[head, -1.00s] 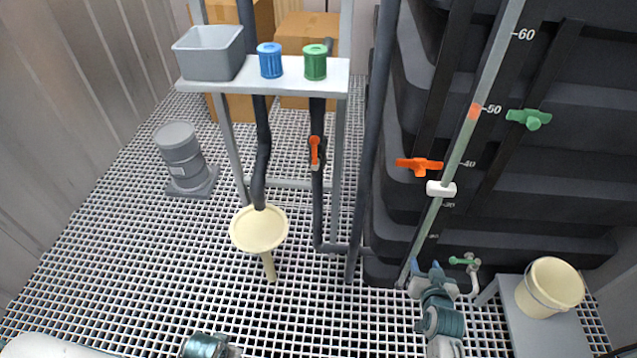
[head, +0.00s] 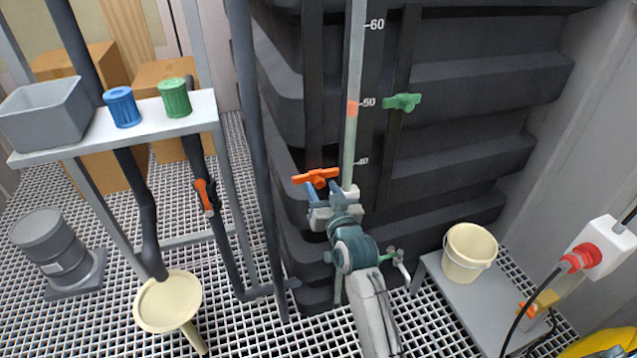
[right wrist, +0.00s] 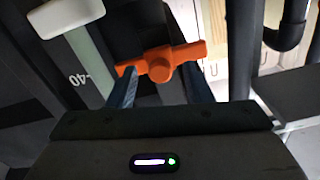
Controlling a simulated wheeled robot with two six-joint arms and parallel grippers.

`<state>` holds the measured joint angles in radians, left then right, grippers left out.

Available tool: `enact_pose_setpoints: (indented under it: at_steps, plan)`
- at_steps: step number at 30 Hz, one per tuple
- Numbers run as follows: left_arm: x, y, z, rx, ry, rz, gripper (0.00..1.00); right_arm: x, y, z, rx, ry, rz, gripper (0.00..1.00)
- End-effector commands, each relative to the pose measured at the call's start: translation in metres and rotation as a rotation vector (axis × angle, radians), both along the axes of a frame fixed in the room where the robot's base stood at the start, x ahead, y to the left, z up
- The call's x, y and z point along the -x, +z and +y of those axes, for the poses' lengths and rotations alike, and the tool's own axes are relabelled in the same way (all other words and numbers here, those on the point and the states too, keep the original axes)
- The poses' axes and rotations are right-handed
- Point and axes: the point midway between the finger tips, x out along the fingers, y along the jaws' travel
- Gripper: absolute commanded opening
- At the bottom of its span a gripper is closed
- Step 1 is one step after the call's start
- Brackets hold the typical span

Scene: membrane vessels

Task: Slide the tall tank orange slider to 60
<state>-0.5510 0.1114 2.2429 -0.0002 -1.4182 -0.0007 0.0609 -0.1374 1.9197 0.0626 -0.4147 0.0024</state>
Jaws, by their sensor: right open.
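The orange slider (head: 316,178) is a T-shaped handle on a dark vertical rail of the tall black tank (head: 455,120). It sits a little below the 40 mark of the scale. My right gripper (head: 325,190) is open just in front of and below it. In the right wrist view the orange slider (right wrist: 160,62) lies at and just beyond my two blue fingertips (right wrist: 160,80), spanning the gap between them. I cannot tell whether they touch it. The pale gauge tube (head: 351,75) carries an orange band (head: 352,108) near 50. My left gripper is out of view.
A green T-handle (head: 402,102) sits on the rail right of the scale. A white block (right wrist: 68,18) is on the tube. Left are a shelf (head: 190,122), an orange valve handle (head: 204,195) and a cream funnel (head: 168,298). A cream bucket (head: 468,252) stands right.

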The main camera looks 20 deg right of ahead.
Motion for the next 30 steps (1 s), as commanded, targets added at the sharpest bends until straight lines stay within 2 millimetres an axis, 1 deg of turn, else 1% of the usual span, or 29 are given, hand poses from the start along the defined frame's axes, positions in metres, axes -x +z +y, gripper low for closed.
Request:
enact_pose_setpoints:
  at_steps: [1, 3, 6, 9, 16, 17, 21, 24, 30]
  plan:
    - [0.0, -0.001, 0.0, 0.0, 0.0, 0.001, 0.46, -0.009, 0.001, 0.0, 0.001, 0.0, -0.001, 0.46]
    - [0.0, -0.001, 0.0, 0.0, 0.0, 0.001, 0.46, -0.017, 0.0, 0.0, 0.001, 0.0, -0.001, 0.46]
    - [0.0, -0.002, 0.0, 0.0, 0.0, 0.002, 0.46, -0.025, 0.0, 0.001, 0.001, 0.0, 0.0, 0.46]
    - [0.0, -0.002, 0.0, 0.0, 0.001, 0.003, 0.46, -0.029, 0.0, 0.001, 0.0, 0.0, -0.001, 0.46]
    - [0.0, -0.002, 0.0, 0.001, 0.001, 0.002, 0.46, -0.029, 0.0, 0.001, 0.0, 0.0, -0.001, 0.46]
    - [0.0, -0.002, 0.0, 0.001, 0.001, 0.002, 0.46, -0.029, 0.0, 0.001, 0.0, 0.0, 0.0, 0.44]
    - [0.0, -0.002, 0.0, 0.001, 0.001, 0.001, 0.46, -0.029, 0.0, 0.001, 0.0, 0.0, 0.0, 0.16]
    - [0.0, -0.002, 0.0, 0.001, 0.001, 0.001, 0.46, -0.029, 0.0, 0.001, 0.0, 0.0, 0.0, 0.0]
    - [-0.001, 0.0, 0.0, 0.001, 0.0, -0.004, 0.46, -0.029, 0.002, 0.0, 0.0, 0.0, 0.0, 0.0]
